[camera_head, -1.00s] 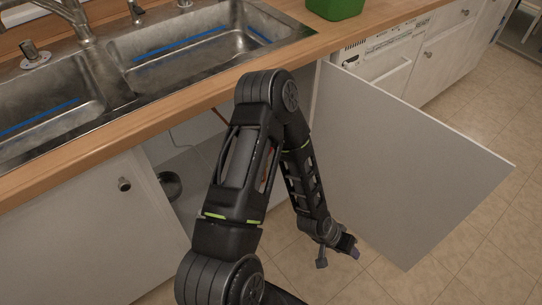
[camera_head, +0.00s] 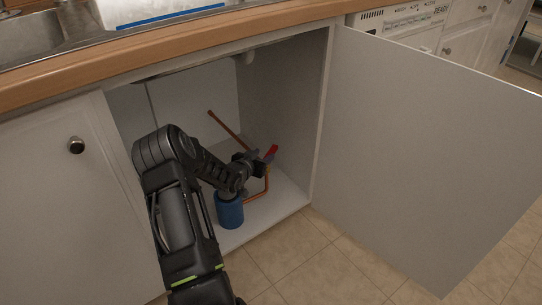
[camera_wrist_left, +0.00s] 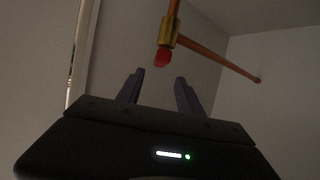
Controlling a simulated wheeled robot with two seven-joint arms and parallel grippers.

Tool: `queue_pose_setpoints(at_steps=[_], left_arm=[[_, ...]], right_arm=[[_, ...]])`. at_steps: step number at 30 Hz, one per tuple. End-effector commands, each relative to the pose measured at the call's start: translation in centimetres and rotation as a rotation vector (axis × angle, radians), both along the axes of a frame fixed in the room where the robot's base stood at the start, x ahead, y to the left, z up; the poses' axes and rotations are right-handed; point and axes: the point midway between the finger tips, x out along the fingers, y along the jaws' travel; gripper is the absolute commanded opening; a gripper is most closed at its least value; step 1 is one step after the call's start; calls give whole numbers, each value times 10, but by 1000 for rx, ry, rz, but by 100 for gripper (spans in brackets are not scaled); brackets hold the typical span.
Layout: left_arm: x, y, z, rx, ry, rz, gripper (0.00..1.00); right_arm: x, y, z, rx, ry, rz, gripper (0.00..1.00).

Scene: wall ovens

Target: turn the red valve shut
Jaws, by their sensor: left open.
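The red valve (camera_head: 272,151) is on a copper pipe (camera_head: 267,183) inside the open cabinet under the sink. My left gripper (camera_head: 263,160) has reached into the cabinet and is beside the valve; the head view does not show clearly whether they touch. In the left wrist view, the red valve end (camera_wrist_left: 162,58) sits below a brass fitting (camera_wrist_left: 168,32). It appears just beyond and between the open, empty fingers of the left gripper (camera_wrist_left: 160,80), apart from them. My right gripper is not in view.
A blue cylinder (camera_head: 230,211) stands on the cabinet floor below my left gripper. A copper pipe (camera_head: 228,127) slants up behind. The open cabinet door (camera_head: 420,150) is at the right, a closed door (camera_head: 55,200) at the left. The counter edge (camera_head: 180,42) runs above.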

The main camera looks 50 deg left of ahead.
Motion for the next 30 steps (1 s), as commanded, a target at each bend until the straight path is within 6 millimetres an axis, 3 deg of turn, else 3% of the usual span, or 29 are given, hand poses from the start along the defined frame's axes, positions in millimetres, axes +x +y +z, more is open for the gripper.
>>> queue_pose_setpoints(at_steps=[8,21,30], left_arm=[[5,1,-3,-1,0,-1,44],[57,20,-29,-2,-1,-1,44],[67,26,-31,-4,2,1,44]], right_arm=[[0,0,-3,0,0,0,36],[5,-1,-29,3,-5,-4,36],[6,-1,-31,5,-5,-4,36]])
